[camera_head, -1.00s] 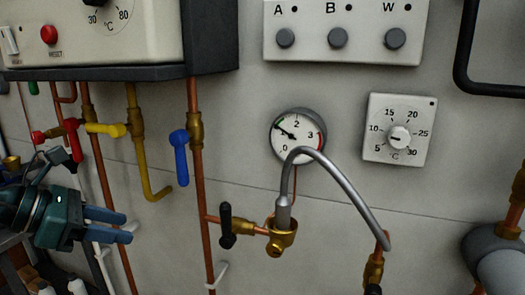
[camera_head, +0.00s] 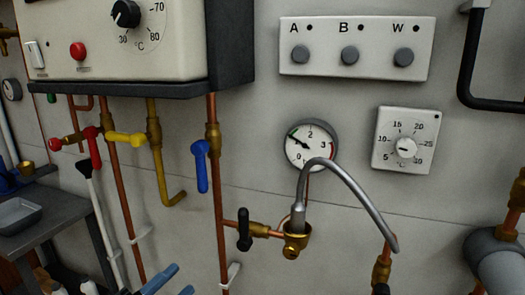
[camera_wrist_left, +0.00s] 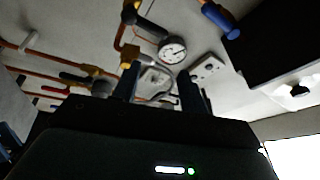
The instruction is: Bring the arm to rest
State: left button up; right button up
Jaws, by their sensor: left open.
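My left gripper (camera_head: 170,283) shows only its blue fingers at the bottom edge of the head view, below the pipes. The fingers are apart with nothing between them; the rest of the arm is out of frame. In the left wrist view my left gripper (camera_wrist_left: 158,90) points up toward the wall fittings, its two fingers spread and empty. The pressure gauge (camera_wrist_left: 172,49) shows beyond them. My right gripper is in neither view.
The boiler box (camera_head: 130,40) hangs at upper left, with red, yellow and blue valve handles (camera_head: 201,165) below. A grey hose (camera_head: 358,195) arches near the gauge (camera_head: 311,146). A grey table with a tray (camera_head: 18,215) stands at left.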

pick_arm(q)
jog(key=s+d+f+n+g+y, duration=0.1)
jog(key=s+f+n+g+y, duration=0.2)
jog(key=s+f+n, duration=0.4)
jog(key=s+f+n+g+y+p, duration=0.1)
jog(key=s+f+n+y, duration=0.5)
jog(key=f+n, duration=0.6)
notch_tip(320, 180, down, 3)
jog(key=shift+s+d+f+g+p, duration=0.2)
jog(key=shift+s+d+g+p, duration=0.15)
jog(key=shift+s+g, duration=0.6)
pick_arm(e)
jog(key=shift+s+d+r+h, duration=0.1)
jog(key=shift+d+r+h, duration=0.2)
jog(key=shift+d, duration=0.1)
pick_arm(q)
jog(key=shift+c, duration=0.2)
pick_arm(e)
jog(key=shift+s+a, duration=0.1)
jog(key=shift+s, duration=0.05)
